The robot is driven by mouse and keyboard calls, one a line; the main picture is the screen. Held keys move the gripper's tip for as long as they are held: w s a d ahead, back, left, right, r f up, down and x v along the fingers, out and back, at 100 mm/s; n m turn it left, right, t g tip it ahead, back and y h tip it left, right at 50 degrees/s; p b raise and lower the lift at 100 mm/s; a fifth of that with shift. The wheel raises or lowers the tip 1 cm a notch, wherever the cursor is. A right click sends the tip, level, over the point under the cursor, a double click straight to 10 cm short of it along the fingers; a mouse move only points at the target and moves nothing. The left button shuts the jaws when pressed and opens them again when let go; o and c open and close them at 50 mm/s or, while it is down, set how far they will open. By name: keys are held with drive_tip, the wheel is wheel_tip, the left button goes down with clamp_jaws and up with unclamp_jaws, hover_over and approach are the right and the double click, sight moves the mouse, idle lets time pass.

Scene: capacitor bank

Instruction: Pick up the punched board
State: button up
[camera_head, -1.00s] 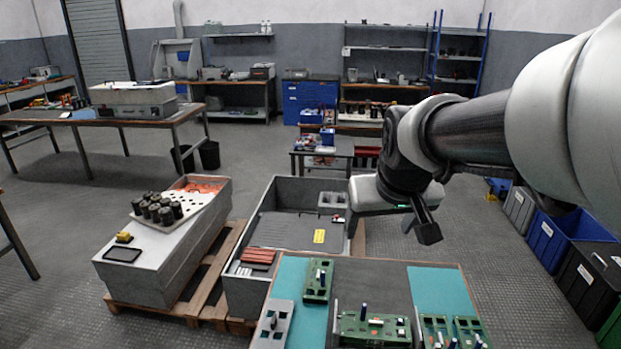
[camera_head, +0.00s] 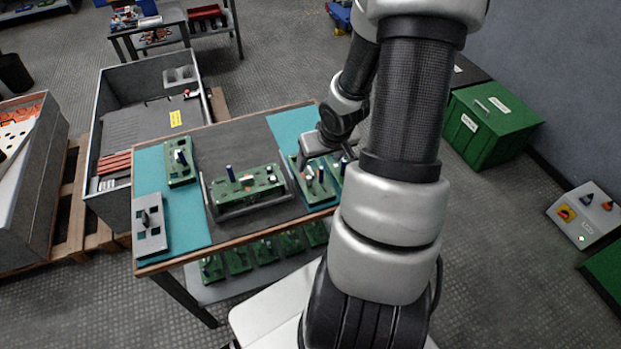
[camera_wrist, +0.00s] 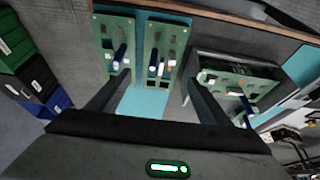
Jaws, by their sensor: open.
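A grey board with square punched holes (camera_head: 153,240) and an upright dark handle lies on the left teal mat of the work table in the head view. Green boards with holes and upright parts also lie on the table: one at the back left (camera_head: 180,170), one in a frame in the middle (camera_head: 262,181), and two on the right mat. My gripper (camera_wrist: 154,88) is open and empty. It is above the right mat, over the two green boards (camera_wrist: 113,42) (camera_wrist: 160,50), well to the right of the grey board. My arm partly hides the right boards in the head view.
The work table (camera_head: 245,133) has a lower shelf with several more green boards (camera_head: 238,262). A deep grey crate (camera_head: 140,90) stands close at its left. A green box (camera_head: 490,125) stands on the floor at right. The dark mat behind the framed board is bare.

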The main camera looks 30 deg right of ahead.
sight(312, 173)
drive_tip(key=b+x, duration=0.2)
drive_tip(key=x, duration=0.5)
drive_tip(key=b+x, duration=0.2)
drive_tip(key=x, duration=0.3)
drive_tip(key=shift+w+a+f, duration=0.1)
drive_tip(key=shift+w, duration=0.1)
drive_tip(key=shift+c, duration=0.4)
drive_tip(key=c, duration=0.7)
wheel_tip(312, 173, up, 10)
drive_tip(key=p, duration=0.4)
